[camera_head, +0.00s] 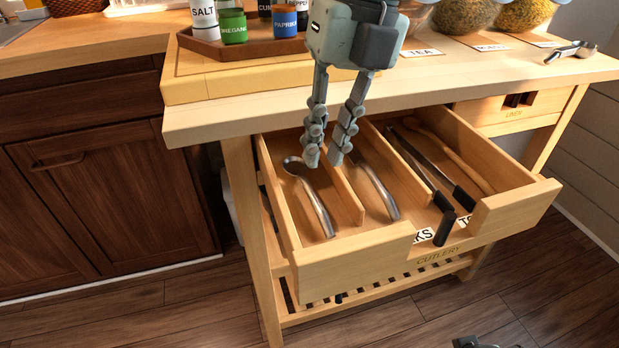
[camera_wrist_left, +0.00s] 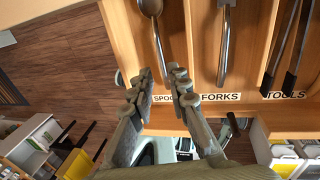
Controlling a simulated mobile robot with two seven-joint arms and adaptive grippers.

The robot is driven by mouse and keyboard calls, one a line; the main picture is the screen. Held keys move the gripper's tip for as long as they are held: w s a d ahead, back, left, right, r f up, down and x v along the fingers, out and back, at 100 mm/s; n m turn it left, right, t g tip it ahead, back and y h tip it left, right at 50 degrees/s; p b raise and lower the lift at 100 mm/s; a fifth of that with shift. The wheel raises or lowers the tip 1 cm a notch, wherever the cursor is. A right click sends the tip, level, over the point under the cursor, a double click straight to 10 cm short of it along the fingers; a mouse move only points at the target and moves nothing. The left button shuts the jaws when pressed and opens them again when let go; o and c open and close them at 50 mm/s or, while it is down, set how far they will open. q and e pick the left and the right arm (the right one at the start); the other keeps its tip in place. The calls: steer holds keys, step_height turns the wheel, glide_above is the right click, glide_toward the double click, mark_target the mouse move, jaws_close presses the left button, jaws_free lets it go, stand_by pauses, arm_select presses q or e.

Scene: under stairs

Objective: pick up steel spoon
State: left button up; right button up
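The steel spoon (camera_head: 316,206) lies in the left compartment of the open cutlery drawer (camera_head: 345,268), bowl toward the back and handle toward the drawer front. In the left wrist view the spoon (camera_wrist_left: 159,42) lies just beyond the fingertips, in the compartment labelled for spoons. My left gripper (camera_head: 325,158) points down over the drawer, with a clear gap between its fingers and nothing held. In the left wrist view the open gripper (camera_wrist_left: 161,80) is near the handle end, with no visible contact. Dark grey parts at the bottom edge of the head view may be my right gripper (camera_head: 470,342), mostly cut off.
A steel fork (camera_head: 378,185) lies in the middle compartment, past a thin wooden divider. Black-handled tongs (camera_head: 432,182) and a wooden utensil (camera_head: 455,155) lie in the right compartment. The worktop edge (camera_head: 420,92) overhangs the drawer's back. A spice tray (camera_head: 200,44) stands above.

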mark_target(314, 192)
arm_select(q)
steer(key=x, duration=0.7)
steer(key=shift+w+p, duration=0.15)
steer(key=shift+p, duration=0.15)
jaws_close()
